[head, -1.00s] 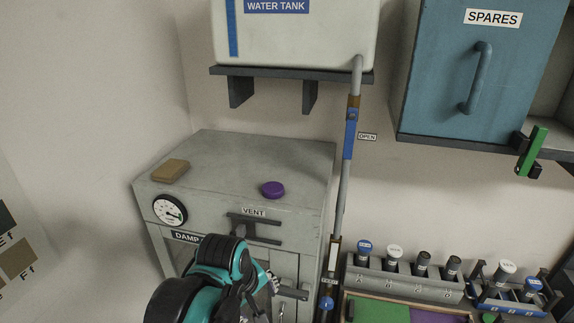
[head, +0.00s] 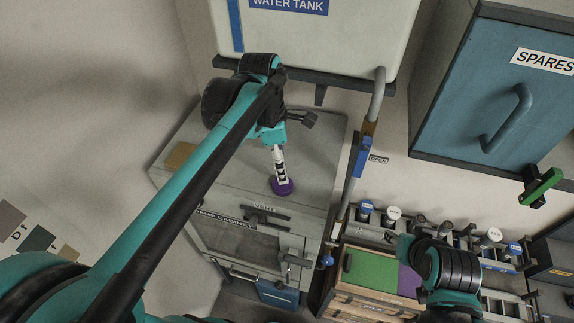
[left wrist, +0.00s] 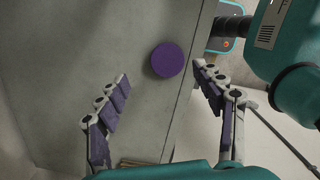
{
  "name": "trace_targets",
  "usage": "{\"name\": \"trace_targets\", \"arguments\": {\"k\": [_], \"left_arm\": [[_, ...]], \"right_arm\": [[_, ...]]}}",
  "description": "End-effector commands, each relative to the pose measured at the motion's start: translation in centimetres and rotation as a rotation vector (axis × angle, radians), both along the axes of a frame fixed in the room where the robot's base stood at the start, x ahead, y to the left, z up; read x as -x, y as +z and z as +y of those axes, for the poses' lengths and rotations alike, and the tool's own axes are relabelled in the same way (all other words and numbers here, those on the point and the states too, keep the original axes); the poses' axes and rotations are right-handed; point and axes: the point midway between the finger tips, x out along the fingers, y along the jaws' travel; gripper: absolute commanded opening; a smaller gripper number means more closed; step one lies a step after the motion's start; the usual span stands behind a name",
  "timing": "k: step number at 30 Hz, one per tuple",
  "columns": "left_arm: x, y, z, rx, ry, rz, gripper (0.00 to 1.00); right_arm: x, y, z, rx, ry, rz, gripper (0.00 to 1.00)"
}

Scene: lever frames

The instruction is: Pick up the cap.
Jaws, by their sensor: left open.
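The cap is a purple disc (head: 283,187) lying flat on the grey cabinet top (head: 319,150). In the left wrist view the cap (left wrist: 167,60) shows as a full round shape just ahead of my fingertips and nearer the right-hand finger. My left gripper (head: 281,177) points down over the cap in the head view and partly hides it. Its two fingers (left wrist: 160,73) are spread wide with nothing between them. I cannot tell how high the fingertips are above the top. Part of my right arm shows at the lower right, but I see no fingers there.
A tan block (head: 180,156) lies on the cabinet top's left side. The white water tank (head: 310,42) overhangs behind my left wrist. A grey pipe with a blue lever (head: 362,157) runs down right of the cabinet. The blue spares cabinet (head: 500,100) hangs at the right.

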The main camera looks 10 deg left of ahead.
Motion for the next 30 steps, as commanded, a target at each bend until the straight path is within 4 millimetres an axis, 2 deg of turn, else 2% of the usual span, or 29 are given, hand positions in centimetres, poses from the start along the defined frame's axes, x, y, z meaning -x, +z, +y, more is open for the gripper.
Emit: {"name": "trace_targets", "arguments": {"k": [15,23,24,28,30], "left_arm": [[-0.9,-6.4,-0.3,0.0,-0.003,-0.001,0.68],[-0.8,-7.0,-0.4,0.0,-0.003,-0.001,0.68],[-0.8,-7.0,-0.4,0.0,-0.003,-0.001,0.65],[-0.8,-7.0,-0.4,0.0,-0.003,-0.001,0.31],[-0.8,-7.0,-0.4,0.0,-0.003,-0.001,0.28]], "right_arm": [[0.0,1.2,0.0,0.0,0.0,0.0,0.4],[0.0,1.2,0.0,0.0,0.0,0.001,0.4],[0.0,1.2,0.0,0.0,0.0,0.001,0.4],[0.0,1.2,0.0,0.0,0.0,0.001,0.4],[0.0,1.2,0.0,0.0,0.0,0.001,0.4]]}}
